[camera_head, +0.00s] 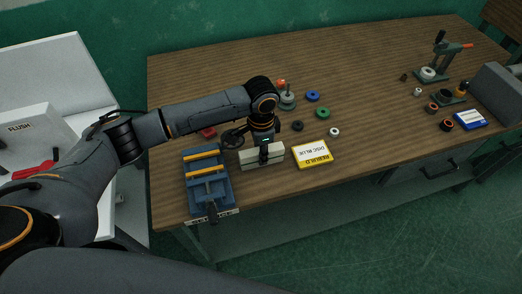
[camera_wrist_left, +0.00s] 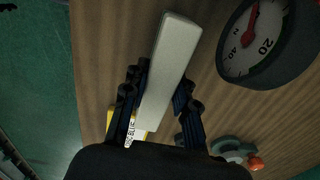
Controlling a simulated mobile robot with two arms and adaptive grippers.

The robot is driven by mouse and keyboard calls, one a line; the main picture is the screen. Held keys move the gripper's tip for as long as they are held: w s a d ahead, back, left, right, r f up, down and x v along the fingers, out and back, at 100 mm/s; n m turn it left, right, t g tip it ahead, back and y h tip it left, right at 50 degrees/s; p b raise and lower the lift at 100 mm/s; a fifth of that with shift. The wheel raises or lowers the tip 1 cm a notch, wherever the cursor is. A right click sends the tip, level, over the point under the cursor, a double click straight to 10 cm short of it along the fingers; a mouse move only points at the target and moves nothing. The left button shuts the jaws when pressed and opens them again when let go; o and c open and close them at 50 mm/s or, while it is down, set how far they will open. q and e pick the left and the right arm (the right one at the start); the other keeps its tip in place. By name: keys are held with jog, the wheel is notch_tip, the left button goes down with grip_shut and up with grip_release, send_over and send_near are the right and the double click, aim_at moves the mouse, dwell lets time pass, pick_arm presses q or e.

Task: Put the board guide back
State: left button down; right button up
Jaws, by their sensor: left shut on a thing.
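The board guide appears to be a pale, off-white bar (camera_head: 273,152); it also shows in the left wrist view (camera_wrist_left: 168,70). My left gripper (camera_head: 264,160) is shut on this bar from above, with its dark fingers (camera_wrist_left: 160,108) on both sides of it. The bar is close over the table just right of the blue vise-like fixture (camera_head: 222,188); I cannot tell whether it touches the wood. The fixture has two orange-yellow strips across it. My right gripper is not in view.
A round dial gauge (camera_wrist_left: 268,40) stands close beside the bar. A yellow-and-white labelled box (camera_head: 312,153) is to its right. Small discs and a grey spindle (camera_head: 287,101) lie behind. A lever press (camera_head: 436,68) stands far right. The table's front edge is near.

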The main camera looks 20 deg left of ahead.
pick_arm(q)
jog(key=c, duration=1.1)
grip_release()
jog(key=shift+o, duration=0.2)
notch_tip(320, 180, up, 12)
jog(key=b, duration=0.2)
